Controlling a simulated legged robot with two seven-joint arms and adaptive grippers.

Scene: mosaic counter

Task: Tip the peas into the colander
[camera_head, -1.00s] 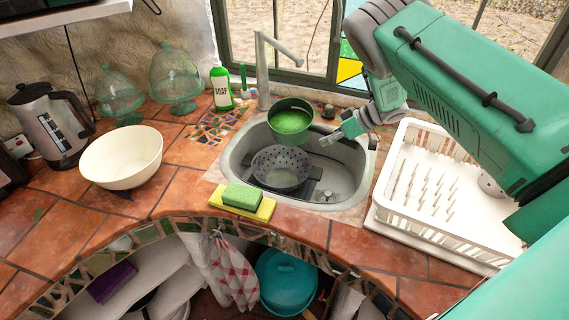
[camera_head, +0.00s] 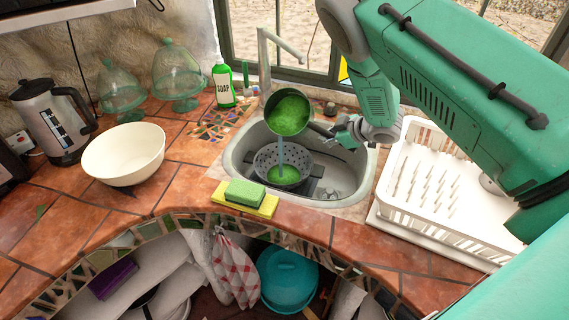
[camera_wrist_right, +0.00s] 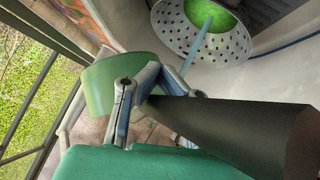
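My right gripper (camera_head: 342,132) is shut on the dark handle of a green pot (camera_head: 272,98); the handle (camera_wrist_right: 225,125) also shows in the right wrist view. The pot is tilted over the sink, with green peas (camera_head: 289,116) inside. A thin bluish stream (camera_head: 281,150) falls from its rim into the grey perforated colander (camera_head: 265,160), which sits in the sink. Green contents (camera_head: 284,174) lie in the colander. The right wrist view shows the colander (camera_wrist_right: 172,35) with green inside and the stream entering it. My left gripper is not in view.
The sink (camera_head: 235,158) is set in a tiled counter. A white dish rack (camera_head: 455,235) stands to its right, under my arm. A sponge (camera_head: 245,192) lies at the front edge. A white bowl (camera_head: 122,155), kettle (camera_head: 50,120) and soap bottle (camera_head: 222,84) stand to the left.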

